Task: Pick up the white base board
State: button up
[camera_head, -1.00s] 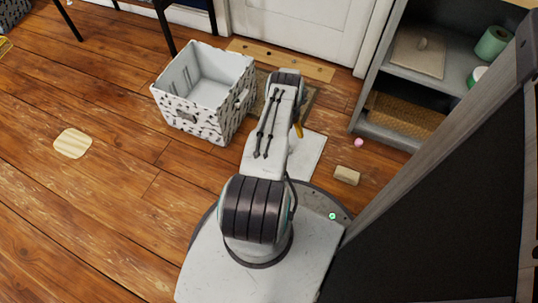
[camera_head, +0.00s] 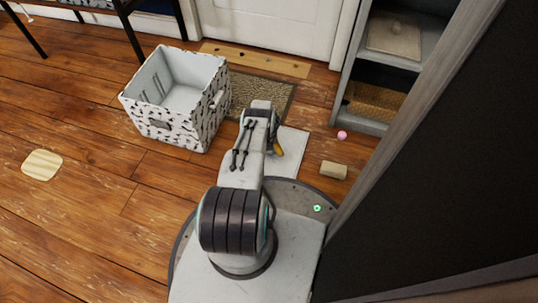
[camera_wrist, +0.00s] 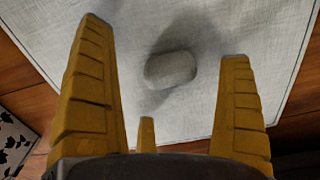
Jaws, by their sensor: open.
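The white base board (camera_head: 291,158) lies flat on the wooden floor just in front of my base, partly hidden by my arm. In the wrist view the board (camera_wrist: 272,40) is a pale, woven-looking sheet with a dark edge line. A rounded grey knob (camera_wrist: 171,69) stands near its middle. My gripper (camera_wrist: 162,42) is open above the board, with its yellow fingers spread to either side of the knob and apparently not touching it. In the head view my gripper (camera_head: 277,140) shows only as a bit of yellow beyond the arm.
A patterned white bin (camera_head: 178,98) stands left of my arm, with a brown mat (camera_head: 262,98) behind. A tan block (camera_head: 334,170) and pink ball (camera_head: 342,135) lie right, near grey shelving (camera_head: 385,66). A striped board (camera_head: 42,165) lies far left. Left floor is mostly clear.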

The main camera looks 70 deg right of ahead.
jog(key=shift+f, duration=0.5)
jog(key=shift+c, duration=0.5)
jog(key=shift+a, duration=0.1)
grip_shut()
dwell(0.3)
